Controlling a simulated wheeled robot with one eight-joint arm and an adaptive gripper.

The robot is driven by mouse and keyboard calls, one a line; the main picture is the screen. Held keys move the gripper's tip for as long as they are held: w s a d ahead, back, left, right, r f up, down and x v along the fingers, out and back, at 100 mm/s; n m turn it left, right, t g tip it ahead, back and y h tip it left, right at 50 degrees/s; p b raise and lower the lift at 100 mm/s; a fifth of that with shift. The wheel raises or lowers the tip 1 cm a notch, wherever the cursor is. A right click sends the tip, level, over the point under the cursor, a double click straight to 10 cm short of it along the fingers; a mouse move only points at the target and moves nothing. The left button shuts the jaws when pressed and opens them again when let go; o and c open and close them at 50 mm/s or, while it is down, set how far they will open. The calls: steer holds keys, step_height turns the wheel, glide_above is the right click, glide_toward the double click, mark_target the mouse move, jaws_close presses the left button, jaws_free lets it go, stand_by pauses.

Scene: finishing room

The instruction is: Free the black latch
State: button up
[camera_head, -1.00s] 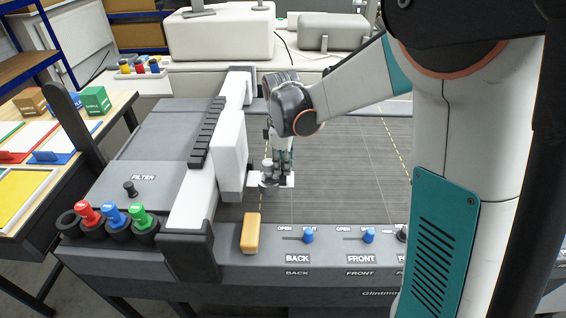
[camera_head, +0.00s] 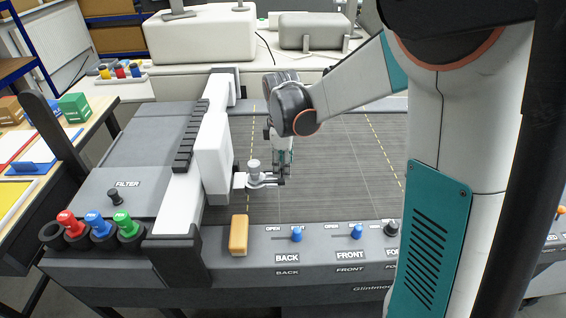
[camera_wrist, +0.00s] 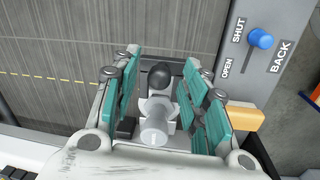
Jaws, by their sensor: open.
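A small fitting with a grey cylinder (camera_head: 254,166) sticks out from the white gantry's right side, low over the dark slatted bed. A dark-ended arm runs right from it. In the wrist view I see a black rounded knob (camera_wrist: 160,75) and the grey bracket with its pale cylinder (camera_wrist: 154,130). I take this black-knobbed fitting for the latch, though no label shows. My gripper (camera_head: 283,170) points down at the fitting's right end. In the wrist view its teal-padded fingers (camera_wrist: 160,82) are open, one on each side of the knob. I cannot tell whether they touch it.
The white gantry (camera_head: 212,155) stands close left of my gripper. An orange block (camera_head: 238,236) and blue switches marked BACK (camera_head: 296,235) and FRONT (camera_head: 357,231) are on the front panel. Red, blue and green knobs (camera_head: 128,223) sit front left. The bed right of my gripper is clear.

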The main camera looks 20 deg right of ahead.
mark_target(282, 179)
step_height(282, 179, up, 12)
steer(key=s, duration=0.1)
steer(key=shift+a, duration=0.35)
steer(key=shift+s, duration=0.15)
steer(key=s+a+f+m+t+b, duration=0.1)
steer(key=s+f+m+t+b, duration=0.1)
steer(key=s+m, duration=0.4)
steer(key=s+f+m+t+b, duration=0.3)
steer(key=s+m, duration=0.3)
steer(key=s, duration=0.9)
steer(key=shift+a+f+m+t+y, duration=0.3)
steer(key=shift+a+f+t, duration=0.1)
steer(key=shift+f+t, duration=0.25)
